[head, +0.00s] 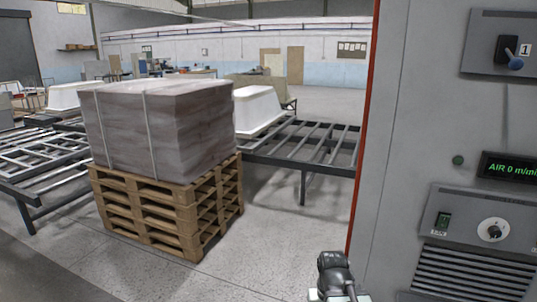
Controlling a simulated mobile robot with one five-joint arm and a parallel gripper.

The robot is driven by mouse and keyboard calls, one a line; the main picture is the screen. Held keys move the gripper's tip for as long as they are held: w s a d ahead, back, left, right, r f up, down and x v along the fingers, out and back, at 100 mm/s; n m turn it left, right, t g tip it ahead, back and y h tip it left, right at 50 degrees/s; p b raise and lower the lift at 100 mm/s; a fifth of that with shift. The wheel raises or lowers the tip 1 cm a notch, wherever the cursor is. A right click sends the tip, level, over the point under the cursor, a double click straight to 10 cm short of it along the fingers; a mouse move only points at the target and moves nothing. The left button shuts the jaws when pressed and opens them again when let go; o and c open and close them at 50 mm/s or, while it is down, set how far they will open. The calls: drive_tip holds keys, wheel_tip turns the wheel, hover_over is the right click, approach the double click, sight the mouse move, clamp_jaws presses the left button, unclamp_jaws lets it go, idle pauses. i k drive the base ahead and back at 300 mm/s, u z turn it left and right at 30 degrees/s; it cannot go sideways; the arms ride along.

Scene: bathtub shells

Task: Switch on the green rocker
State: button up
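The green rocker (443,221) sits on a dark plate low on the grey cabinet (407,130) at the right. The rocker's position is too small to tell. At the bottom edge, left of the cabinet's red edge, part of my arm (335,272) shows. It is below and left of the rocker and apart from it. My gripper's fingers cannot be made out.
A dark display (510,168) reads "AIR 0 m/mi", cut off at the frame edge. Vent slats (470,275) lie below the rocker. A wrapped stack (165,125) on pallets (165,205) and roller frames stand left; bare floor lies between.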

sight(444, 219)
drive_tip(key=z, duration=0.55)
drive_tip(key=k, duration=1.35)
drive_tip(key=u, duration=0.6)
drive_tip(key=i, duration=1.25)
drive_tip(key=u, duration=0.65)
